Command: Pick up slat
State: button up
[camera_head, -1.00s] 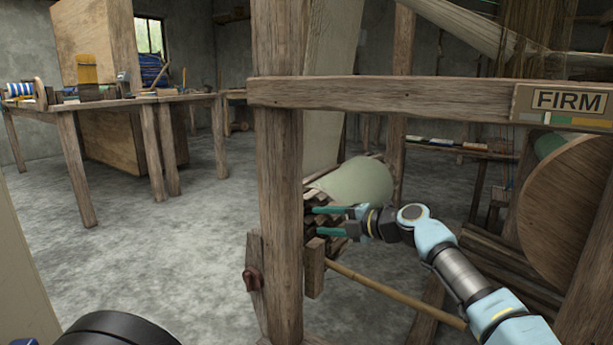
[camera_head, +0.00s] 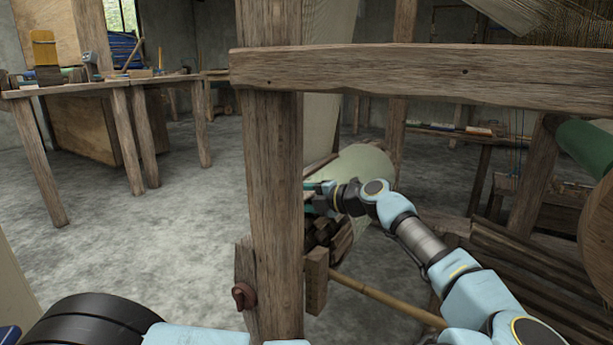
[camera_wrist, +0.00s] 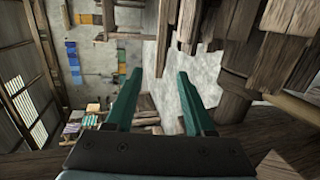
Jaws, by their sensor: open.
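Several short wooden slats (camera_head: 340,240) sit stacked beside the cloth roll, behind the loom's front post in the head view. I cannot tell which one is the task's slat. My gripper (camera_wrist: 158,75) is open, with nothing between its green fingers in the wrist view. In the head view my gripper (camera_head: 312,186) is just above the slat stack, beside the roll, and its fingertips are partly hidden by the post. Wooden pieces, likely slat ends (camera_wrist: 215,25), hang at the upper right of the wrist view, apart from the fingers.
The pale cloth roll (camera_head: 358,168) lies close by my wrist. A thin pole (camera_head: 385,298) runs below. Open floor (camera_head: 170,230) lies left, before a workbench (camera_head: 60,95).

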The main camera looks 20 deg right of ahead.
jog(key=b+x, duration=0.1)
jog(key=x, duration=0.5)
jog(key=shift+a, duration=0.3)
grip_shut()
dwell(0.5)
